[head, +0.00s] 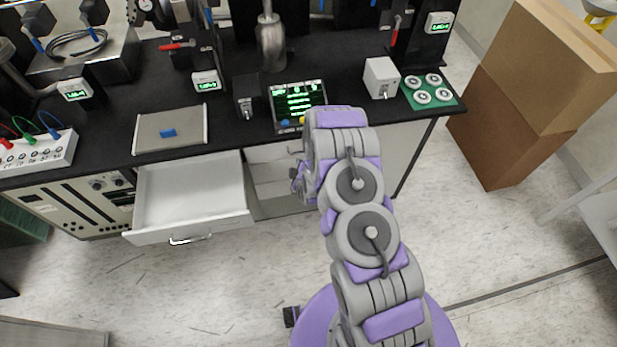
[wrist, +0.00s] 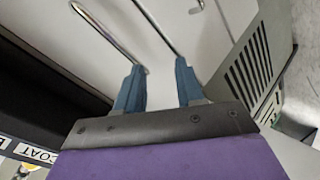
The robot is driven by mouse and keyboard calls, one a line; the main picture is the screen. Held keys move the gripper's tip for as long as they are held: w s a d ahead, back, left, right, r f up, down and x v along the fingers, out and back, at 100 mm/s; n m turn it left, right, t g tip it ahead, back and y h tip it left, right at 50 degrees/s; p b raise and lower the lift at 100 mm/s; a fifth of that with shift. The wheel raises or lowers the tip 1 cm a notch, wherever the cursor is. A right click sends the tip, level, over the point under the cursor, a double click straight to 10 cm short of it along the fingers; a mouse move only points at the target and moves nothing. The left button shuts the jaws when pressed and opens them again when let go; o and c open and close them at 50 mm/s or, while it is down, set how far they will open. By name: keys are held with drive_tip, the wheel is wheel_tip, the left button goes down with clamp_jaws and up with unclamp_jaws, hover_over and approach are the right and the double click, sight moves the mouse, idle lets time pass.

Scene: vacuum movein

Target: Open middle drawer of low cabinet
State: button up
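The low cabinet (head: 278,183) is a white unit under the black bench, with stacked panels partly hidden behind my arm. A white drawer (head: 190,232) left of it is pulled out and looks empty, with a metal handle (head: 190,239) on its front. I cannot tell which level this drawer is. My gripper (head: 296,168) is in front of the cabinet, right of the open drawer. In the wrist view my gripper (wrist: 158,72) has two blue fingers apart, with a white surface between them.
The black bench top (head: 235,60) carries a tablet-like screen (head: 297,102), a grey tray (head: 170,130) and a white box (head: 381,78). A beige panelled instrument (head: 75,203) stands left of the drawer. Cardboard boxes (head: 505,125) are at right. The floor in front is clear.

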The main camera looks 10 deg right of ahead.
drive_tip(key=s+d+f+n+t+b, duration=0.2)
drive_tip(key=s+d+f+n+t, duration=0.35)
drive_tip(key=s+f, duration=0.65)
drive_tip(key=w+f+b, duration=0.4)
drive_tip(key=w, duration=1.4)
drive_tip(key=shift+w+f+g+h+b, duration=0.2)
drive_tip(key=shift+g+h+b, duration=0.2)
drive_tip(key=shift+g, duration=0.05)
drive_tip(key=shift+c, duration=0.2)
clamp_jaws()
